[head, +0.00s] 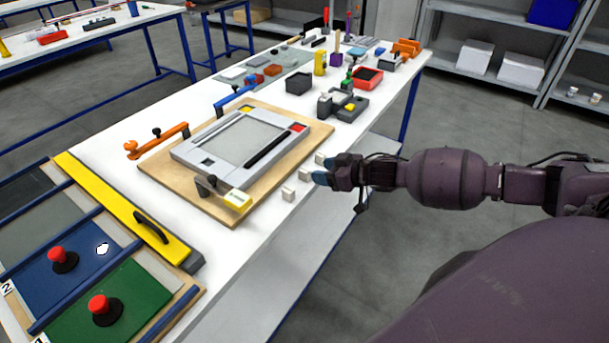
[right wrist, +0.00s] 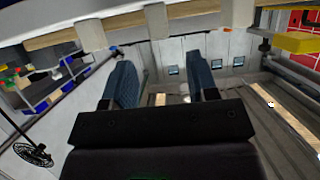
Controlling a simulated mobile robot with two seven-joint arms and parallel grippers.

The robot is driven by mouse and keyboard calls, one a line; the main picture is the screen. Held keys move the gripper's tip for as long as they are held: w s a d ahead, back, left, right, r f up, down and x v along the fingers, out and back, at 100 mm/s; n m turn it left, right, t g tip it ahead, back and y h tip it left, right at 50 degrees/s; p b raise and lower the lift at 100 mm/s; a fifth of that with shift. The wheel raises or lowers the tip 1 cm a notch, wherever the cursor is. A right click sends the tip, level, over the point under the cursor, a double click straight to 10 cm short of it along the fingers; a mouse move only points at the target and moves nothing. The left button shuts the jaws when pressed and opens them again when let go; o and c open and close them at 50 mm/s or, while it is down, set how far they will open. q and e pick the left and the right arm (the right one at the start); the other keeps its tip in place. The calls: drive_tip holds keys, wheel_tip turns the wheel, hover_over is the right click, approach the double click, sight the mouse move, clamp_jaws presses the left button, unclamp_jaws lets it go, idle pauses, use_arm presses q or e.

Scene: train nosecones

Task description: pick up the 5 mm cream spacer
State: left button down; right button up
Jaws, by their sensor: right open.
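Several small cream spacer blocks stand in a row on the white table by the near edge of the wooden board. One is nearest the front (head: 288,193), one is in the middle (head: 305,174) and one is farther back (head: 319,158). I cannot tell which is the 5 mm one. In the right wrist view, cream blocks show along the top, at left (right wrist: 90,35), middle (right wrist: 157,20) and right (right wrist: 238,12). My right gripper (head: 325,170), with blue fingertips, is open and empty just right of the row. Its spread fingers show in the wrist view (right wrist: 163,82). My left gripper is not in view.
A yellow bar (head: 120,205) lies at left. Grey and red trays (head: 367,78) stand farther back. The table's right edge is close.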

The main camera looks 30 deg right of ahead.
sight(306, 170)
drive_tip(key=shift+x, duration=2.6)
drive_tip(key=shift+f, duration=0.1)
drive_tip(key=shift+s, duration=0.1)
clamp_jaws()
